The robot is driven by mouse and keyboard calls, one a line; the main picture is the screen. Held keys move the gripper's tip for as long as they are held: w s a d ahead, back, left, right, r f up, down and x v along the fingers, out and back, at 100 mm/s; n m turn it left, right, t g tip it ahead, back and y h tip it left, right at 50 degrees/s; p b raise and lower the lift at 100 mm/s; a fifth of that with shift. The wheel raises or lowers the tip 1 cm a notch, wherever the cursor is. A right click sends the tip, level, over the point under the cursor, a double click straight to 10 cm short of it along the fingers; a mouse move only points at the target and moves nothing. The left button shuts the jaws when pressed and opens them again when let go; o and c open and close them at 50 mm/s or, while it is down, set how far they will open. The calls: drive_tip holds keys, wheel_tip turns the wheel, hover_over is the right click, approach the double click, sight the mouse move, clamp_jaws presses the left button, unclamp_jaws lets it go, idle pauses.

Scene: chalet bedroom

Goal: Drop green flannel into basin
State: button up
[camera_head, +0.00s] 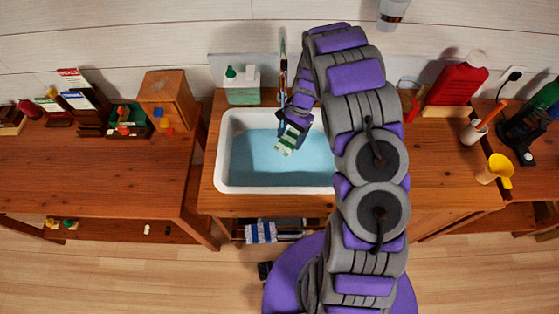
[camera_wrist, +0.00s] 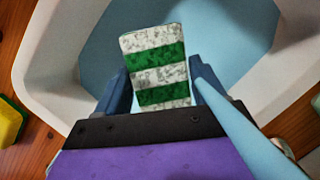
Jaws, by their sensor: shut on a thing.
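The green flannel (camera_wrist: 157,65), striped green and white, is held between the fingers of my gripper (camera_wrist: 158,90) in the wrist view. In the head view the flannel (camera_head: 288,139) shows at the end of my gripper (camera_head: 292,125), over the basin. The basin (camera_head: 223,150) is white with pale blue inside, set into a wooden stand. In the wrist view the basin's white rim (camera_wrist: 62,45) surrounds the flannel on both sides. I cannot tell how high the flannel is above the blue. My arm hides the basin's right part in the head view.
A yellow and green sponge (camera_wrist: 10,122) lies beside the basin. A wooden box (camera_head: 165,92) stands on the left table.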

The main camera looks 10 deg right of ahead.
drive_tip(key=shift+f, duration=0.6)
drive_tip(key=shift+a, duration=0.55)
drive_tip(key=o, duration=0.8)
drive_tip(key=shift+a, duration=0.3)
drive_tip(key=o, duration=0.4)
drive_tip(key=shift+d, duration=0.75)
drive_tip(key=shift+w+r, duration=0.15)
drive_tip(key=shift+r, duration=0.2)
drive_tip(key=v, duration=0.4)
drive_tip(key=shift+r+p, duration=0.2)
drive_tip(key=shift+p, duration=0.2)
drive_tip(key=w+d, duration=0.2)
drive_tip(key=d, duration=0.1)
drive_tip(key=w+d+p, duration=0.1)
drive_tip(key=w+d, duration=0.4)
drive_tip(key=d, duration=0.1)
drive_tip(key=shift+w+d+f, duration=0.15)
drive_tip(key=shift+w+d, duration=0.25)
drive_tip(key=shift+a, duration=0.2)
